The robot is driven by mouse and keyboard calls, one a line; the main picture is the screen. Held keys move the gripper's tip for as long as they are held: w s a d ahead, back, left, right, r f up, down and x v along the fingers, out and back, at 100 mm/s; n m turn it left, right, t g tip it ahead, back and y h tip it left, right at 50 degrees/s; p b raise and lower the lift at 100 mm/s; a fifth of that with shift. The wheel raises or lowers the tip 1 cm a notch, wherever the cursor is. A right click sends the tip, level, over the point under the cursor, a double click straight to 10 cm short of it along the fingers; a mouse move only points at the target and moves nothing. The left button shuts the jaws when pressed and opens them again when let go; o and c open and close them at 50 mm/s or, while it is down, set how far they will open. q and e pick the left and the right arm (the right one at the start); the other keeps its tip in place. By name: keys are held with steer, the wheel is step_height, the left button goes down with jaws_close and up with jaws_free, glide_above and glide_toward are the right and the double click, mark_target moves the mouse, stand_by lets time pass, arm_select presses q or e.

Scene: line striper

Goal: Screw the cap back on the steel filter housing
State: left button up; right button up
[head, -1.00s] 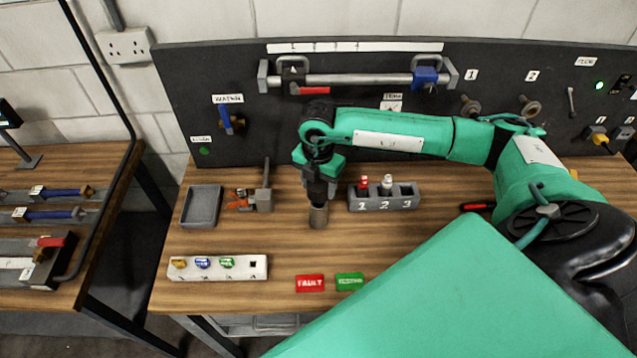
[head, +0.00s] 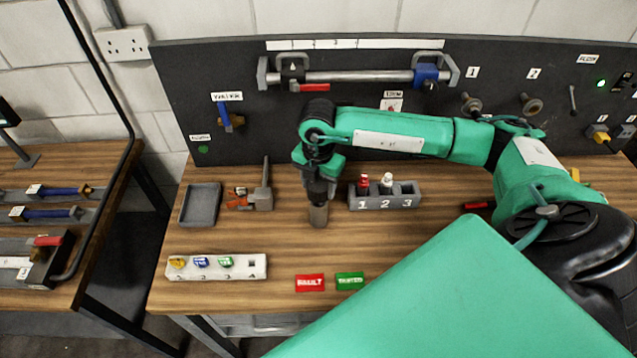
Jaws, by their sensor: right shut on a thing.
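The steel filter housing (head: 318,216) stands upright on the wooden bench, left of the numbered grey holder. My right gripper (head: 317,190) points straight down directly over the housing's top. It is shut, and its fingers and wrist hide what it grips; the cap is not separately visible, so I cannot tell how it sits on the housing. My left gripper is not in view.
A grey holder (head: 408,201) with a red and a white bottle stands just right. A grey tray (head: 201,204), an orange tool with a grey stand (head: 263,197) and a white numbered strip (head: 216,274) lie left. Red (head: 310,283) and green (head: 350,281) tags lie in front.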

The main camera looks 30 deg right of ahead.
steer(key=shift+f+b, duration=0.5)
steer(key=shift+f, duration=0.15)
steer(key=shift+f, duration=0.25)
steer(key=shift+f+b, duration=0.4)
steer(key=shift+b, duration=0.25)
steer(key=shift+f, duration=0.1)
stand_by(0.3)
steer(key=shift+f+b, duration=0.3)
steer(key=shift+b, duration=0.15)
steer(key=shift+f+b, duration=0.35)
steer(key=shift+b, duration=0.25)
stand_by(0.7)
steer(key=o, duration=1.1)
steer(key=shift+r, duration=0.1)
steer(key=shift+c, duration=0.6)
